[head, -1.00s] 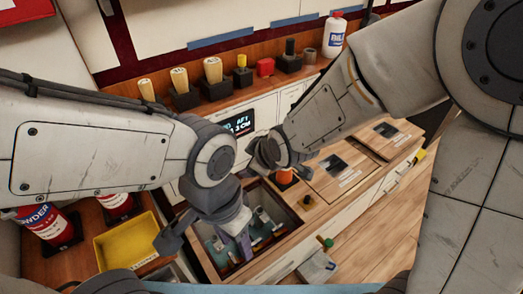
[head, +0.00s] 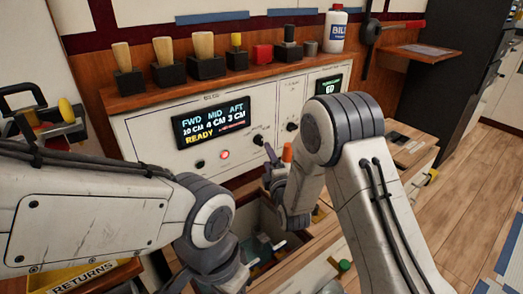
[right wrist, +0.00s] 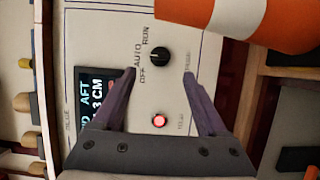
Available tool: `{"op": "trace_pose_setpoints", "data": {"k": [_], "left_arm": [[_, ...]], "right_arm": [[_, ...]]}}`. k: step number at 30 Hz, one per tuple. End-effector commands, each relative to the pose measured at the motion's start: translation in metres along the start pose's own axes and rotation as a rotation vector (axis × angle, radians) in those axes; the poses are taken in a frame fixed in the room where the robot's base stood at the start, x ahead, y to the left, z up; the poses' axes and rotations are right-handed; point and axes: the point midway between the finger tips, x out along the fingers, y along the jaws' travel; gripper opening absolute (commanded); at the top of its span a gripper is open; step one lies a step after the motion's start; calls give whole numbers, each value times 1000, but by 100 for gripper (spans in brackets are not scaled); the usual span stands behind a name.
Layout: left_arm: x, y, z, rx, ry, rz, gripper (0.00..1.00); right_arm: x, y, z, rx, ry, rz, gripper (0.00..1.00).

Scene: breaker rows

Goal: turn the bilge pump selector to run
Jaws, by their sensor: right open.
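The bilge pump selector is a round black knob (right wrist: 160,56) on the cream panel, with OFF, AUTO and RUN lettered around it in the right wrist view. Its small pale mark appears to point toward AUTO. In the head view the knob (head: 258,139) sits right of the display, partly beside my finger. My right gripper (right wrist: 160,75) is open, its two fingers apart on either side of the knob in the picture; contact cannot be told. In the head view my right gripper (head: 269,163) is at the panel, partly hidden by its arm. My left gripper's fingers are out of frame.
A lit red lamp (head: 225,155) sits below the display (head: 211,122). An orange and white cone (right wrist: 245,20) is close to the right finger. Another knob (head: 292,126) is to the right. Wooden-handled tools (head: 162,50) line the shelf above. An open bin lies below.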

Motion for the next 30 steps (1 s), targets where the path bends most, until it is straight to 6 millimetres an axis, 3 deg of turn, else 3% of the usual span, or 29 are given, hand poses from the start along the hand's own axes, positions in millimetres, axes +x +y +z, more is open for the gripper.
{"op": "trace_pose_setpoints", "data": {"k": [6,12,25,30], "left_arm": [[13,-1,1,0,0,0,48],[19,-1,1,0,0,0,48],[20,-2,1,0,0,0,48],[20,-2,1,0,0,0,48]], "right_arm": [[43,-2,0,2,0,2,76],[70,-2,0,2,1,0,76],[80,0,0,2,1,-2,76],[80,0,0,2,1,-2,10]]}}
